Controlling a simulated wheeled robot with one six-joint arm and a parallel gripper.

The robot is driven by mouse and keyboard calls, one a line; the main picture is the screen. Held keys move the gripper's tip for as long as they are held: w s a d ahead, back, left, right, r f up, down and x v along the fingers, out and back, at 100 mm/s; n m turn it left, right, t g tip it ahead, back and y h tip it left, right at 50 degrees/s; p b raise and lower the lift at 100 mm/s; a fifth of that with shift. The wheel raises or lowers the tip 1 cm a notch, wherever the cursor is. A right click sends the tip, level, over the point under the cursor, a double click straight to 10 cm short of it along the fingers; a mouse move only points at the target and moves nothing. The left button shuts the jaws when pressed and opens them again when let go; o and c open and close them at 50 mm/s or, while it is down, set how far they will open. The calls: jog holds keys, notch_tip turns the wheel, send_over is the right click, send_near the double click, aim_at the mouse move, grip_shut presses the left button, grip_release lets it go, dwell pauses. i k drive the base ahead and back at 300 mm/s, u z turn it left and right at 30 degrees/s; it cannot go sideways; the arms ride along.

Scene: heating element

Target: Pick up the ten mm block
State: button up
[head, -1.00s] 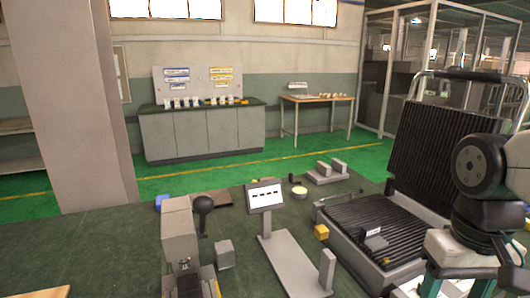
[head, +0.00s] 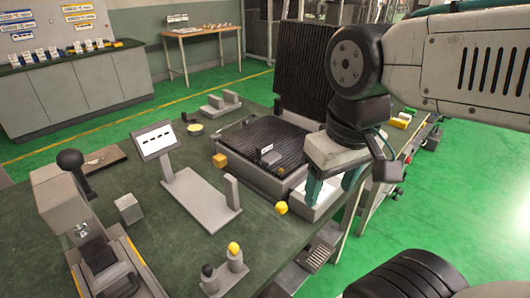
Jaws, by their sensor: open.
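My gripper (head: 334,186) hangs at the right in the head view, with two teal fingers pointing down. The fingers are apart and nothing shows between them. It is above or in front of the right side of the black ribbed machine bed (head: 258,147). No size marking is legible, so I cannot tell which piece is the ten mm block. A grey block (head: 128,208) stands on the green table at the left. A small grey piece (head: 266,150) lies on the ribbed bed. A grey holder with upright blocks (head: 220,104) sits at the back.
A stand with a tilted display (head: 155,141) and grey base occupies the table's middle. A lever press (head: 62,200) stands at left. The ribbed lid (head: 303,68) stands upright.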

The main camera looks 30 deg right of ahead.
aim_at(264, 151)
jog(key=u, duration=2.05)
jog(key=k, duration=1.15)
jog(key=z, duration=1.35)
jog(key=i, duration=1)
